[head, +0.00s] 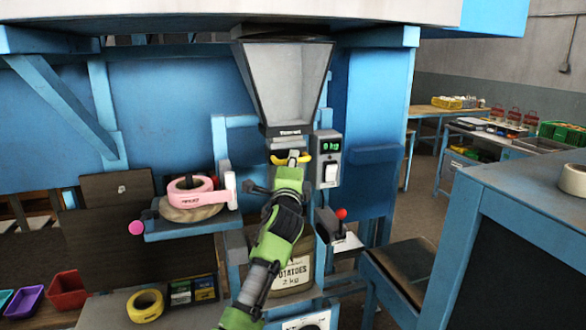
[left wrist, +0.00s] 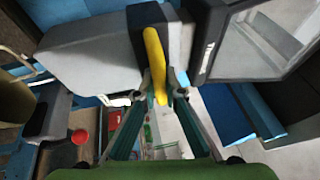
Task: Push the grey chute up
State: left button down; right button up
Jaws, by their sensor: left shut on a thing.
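The grey chute (head: 285,80) is a funnel, wide at the top, under the pale overhead housing. It has a dark lower spout, and a yellow handle (head: 304,158) shows just below it. My left gripper (head: 289,166) reaches up from below at the handle. In the left wrist view the yellow handle (left wrist: 154,55) stands between the two fingers (left wrist: 158,98), which are shut on it. Part of the chute's grey body also shows at the upper right there (left wrist: 262,45). In the head view my arm hides part of the spout area. My right gripper is not in view.
A potato sack (head: 291,276) hangs below, behind my arm. A red-knobbed lever (head: 341,213) is at right. A pink tape roll (head: 188,195) is at left. A blue bench (head: 520,210) stands at right.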

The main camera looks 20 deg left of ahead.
pick_arm(q)
notch_tip(320, 180, up, 2)
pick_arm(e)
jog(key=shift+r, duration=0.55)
pick_arm(q)
jog(key=shift+r, duration=0.15)
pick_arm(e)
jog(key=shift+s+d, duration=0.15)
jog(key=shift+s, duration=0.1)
pick_arm(q)
jog(key=c, duration=2.1)
grip_release()
jog(key=shift+f, duration=0.2)
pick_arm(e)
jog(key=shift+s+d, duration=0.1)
pick_arm(q)
jog(key=shift+s+d+f, duration=0.1)
jog(key=shift+s+f, duration=0.15)
jog(key=shift+s, duration=0.1)
jog(key=v, duration=1.1)
jog(key=shift+s+r, duration=0.15)
jog(key=shift+s, duration=0.05)
